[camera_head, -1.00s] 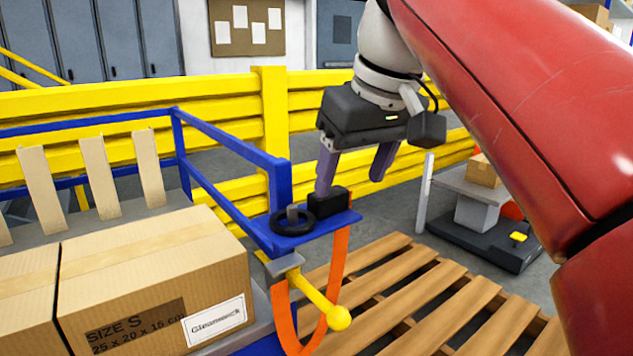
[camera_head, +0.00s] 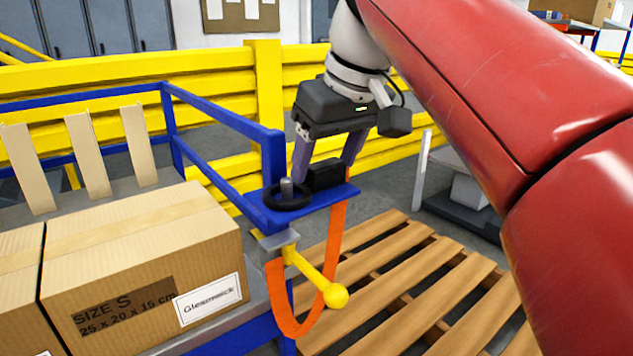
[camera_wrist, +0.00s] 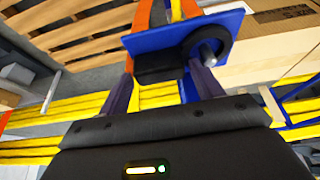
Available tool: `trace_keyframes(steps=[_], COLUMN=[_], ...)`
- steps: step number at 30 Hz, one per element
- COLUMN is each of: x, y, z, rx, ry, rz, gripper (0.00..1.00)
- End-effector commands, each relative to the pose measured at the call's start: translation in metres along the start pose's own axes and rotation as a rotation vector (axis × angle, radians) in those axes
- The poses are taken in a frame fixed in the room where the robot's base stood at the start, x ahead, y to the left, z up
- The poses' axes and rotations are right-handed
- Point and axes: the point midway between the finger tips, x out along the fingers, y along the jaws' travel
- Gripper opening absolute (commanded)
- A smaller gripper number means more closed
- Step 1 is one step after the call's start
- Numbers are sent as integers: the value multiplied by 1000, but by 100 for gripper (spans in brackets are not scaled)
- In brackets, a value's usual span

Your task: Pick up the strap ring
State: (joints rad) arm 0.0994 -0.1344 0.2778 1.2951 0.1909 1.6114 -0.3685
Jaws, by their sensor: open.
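The strap ring, a black ring (camera_head: 287,197), lies around a short grey peg (camera_head: 287,186) on the blue corner plate (camera_head: 318,207). A black block (camera_head: 325,175) stands beside it on the plate; whether it is joined to the ring I cannot tell. An orange strap (camera_head: 337,240) hangs in a loop below the plate. My gripper (camera_head: 325,168) is open, with its two purple fingers on either side of the block in the picture. In the wrist view the block (camera_wrist: 160,68) shows between the fingertips, and the ring (camera_wrist: 225,40) is just to the right.
A yellow lever with a ball end (camera_head: 336,296) sticks out below the plate. Cardboard boxes (camera_head: 150,265) lie at the left by a blue rail (camera_head: 222,120). A wooden pallet (camera_head: 420,285) is on the floor at right; a yellow barrier (camera_head: 265,95) stands behind.

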Motion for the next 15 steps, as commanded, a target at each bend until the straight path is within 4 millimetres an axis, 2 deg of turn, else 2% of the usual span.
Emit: trace_keyframes(steps=[5,13,15], x=[0,0,0], y=[0,0,0], z=[0,0,0], rx=[0,0,0], ry=[1,1,1], rz=[0,0,0], gripper=[65,31,29])
